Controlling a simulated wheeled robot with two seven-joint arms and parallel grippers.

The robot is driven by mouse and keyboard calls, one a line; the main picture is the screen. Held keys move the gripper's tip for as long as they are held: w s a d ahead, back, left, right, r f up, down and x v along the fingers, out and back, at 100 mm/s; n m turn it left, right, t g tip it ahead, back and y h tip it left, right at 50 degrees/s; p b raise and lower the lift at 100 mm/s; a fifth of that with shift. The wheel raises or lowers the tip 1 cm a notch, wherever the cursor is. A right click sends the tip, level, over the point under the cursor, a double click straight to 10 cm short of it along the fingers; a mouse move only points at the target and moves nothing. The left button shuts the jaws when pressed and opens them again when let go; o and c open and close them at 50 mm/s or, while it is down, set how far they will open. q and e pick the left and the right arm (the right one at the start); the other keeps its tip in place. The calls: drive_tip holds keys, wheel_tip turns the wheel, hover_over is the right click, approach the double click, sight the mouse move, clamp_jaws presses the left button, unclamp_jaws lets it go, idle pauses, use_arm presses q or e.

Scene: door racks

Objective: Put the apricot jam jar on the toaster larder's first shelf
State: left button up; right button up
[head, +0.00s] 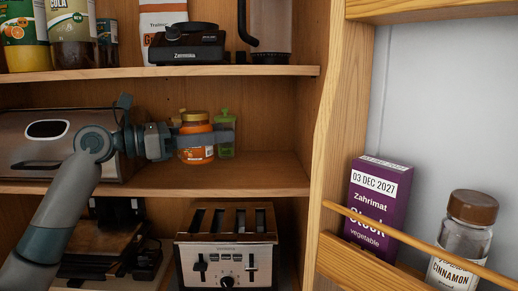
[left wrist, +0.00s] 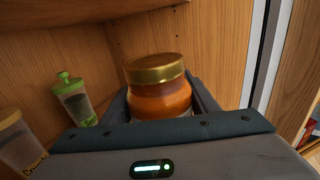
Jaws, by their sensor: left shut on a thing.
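The apricot jam jar (head: 196,152), orange with a gold lid, is upright over the middle shelf (head: 250,172) of the toaster larder. I cannot tell whether its base touches the shelf. My left gripper (head: 207,139) reaches in from the left and is shut on the jar, hiding its middle. In the left wrist view the jar (left wrist: 158,98) sits between the two fingers, lid up. The toaster (head: 226,257) stands in the compartment below. My right gripper is not in view.
A green-lidded shaker (head: 225,150) stands right beside the jar, also in the left wrist view (left wrist: 73,101). A brown-lidded container (left wrist: 20,142) is near it. A bread bin (head: 50,158) fills the shelf's left. Shelf room is free at right. The door rack holds a purple stock box (head: 375,205) and cinnamon jar (head: 464,232).

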use_arm(q)
drive_tip(key=w+d+f+p, duration=0.3)
drive_tip(key=w+d+p, duration=0.2)
drive_tip(key=w+d, duration=0.3)
drive_tip(key=shift+d, duration=0.95)
drive_tip(key=shift+w+d, duration=0.1)
drive_tip(key=shift+f+p, duration=1.1)
drive_tip(key=shift+f, duration=0.4)
drive_tip(key=shift+p, duration=0.35)
drive_tip(key=shift+w+d+f, duration=0.1)
drive_tip(key=shift+f, duration=0.3)
drive_tip(key=shift+f, duration=0.1)
